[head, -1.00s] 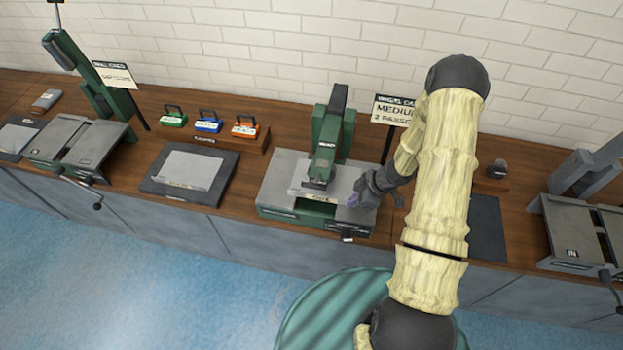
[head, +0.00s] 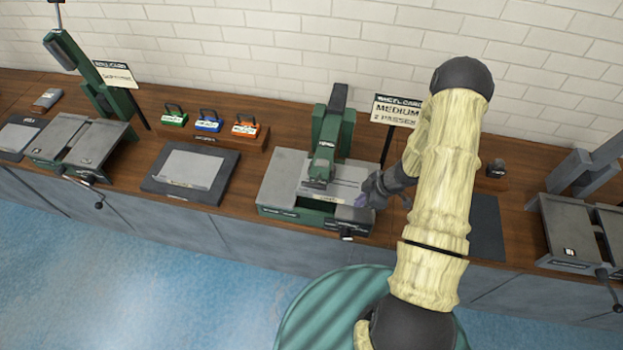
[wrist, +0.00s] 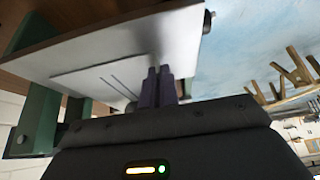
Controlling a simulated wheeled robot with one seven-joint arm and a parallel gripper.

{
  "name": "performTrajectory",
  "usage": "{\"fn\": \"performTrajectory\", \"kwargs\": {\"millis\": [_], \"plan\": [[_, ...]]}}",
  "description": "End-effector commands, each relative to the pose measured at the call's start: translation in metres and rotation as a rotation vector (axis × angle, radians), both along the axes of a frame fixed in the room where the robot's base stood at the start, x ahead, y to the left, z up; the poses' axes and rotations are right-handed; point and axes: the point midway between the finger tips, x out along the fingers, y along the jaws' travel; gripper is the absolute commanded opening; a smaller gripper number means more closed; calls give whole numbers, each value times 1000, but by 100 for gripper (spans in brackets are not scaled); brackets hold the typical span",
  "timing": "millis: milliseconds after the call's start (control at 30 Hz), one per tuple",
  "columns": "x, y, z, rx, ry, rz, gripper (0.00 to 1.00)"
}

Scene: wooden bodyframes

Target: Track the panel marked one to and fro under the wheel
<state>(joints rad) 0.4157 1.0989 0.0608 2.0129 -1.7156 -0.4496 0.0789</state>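The pale flat panel (head: 345,190) lies across the bed of the green wheel machine (head: 325,145), under its upper head. A small tag on its front edge is too small to read. In the wrist view the panel (wrist: 90,82) shows two thin dark lines on its face. My gripper (head: 368,194) is at the panel's right end. In the wrist view its purple fingers (wrist: 157,86) are close together on the panel's edge. The contact between wheel and panel is hidden by the machine's head.
A sign reading "MEDIUM 2 PASSES" (head: 397,110) stands behind my gripper. Left are a dark mat with a pale sheet (head: 190,168) and green, blue and orange handled blocks (head: 207,122). A dark mat (head: 486,225) lies bare at right, beside a grey machine (head: 570,235).

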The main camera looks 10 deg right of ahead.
Motion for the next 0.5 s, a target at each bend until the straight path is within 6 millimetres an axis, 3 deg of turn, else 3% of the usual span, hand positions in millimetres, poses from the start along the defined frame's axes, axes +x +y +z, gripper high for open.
{"fn": "performTrajectory", "kwargs": {"millis": [500], "plan": [[5, 15, 0, 0, 0, 1, 0]]}}
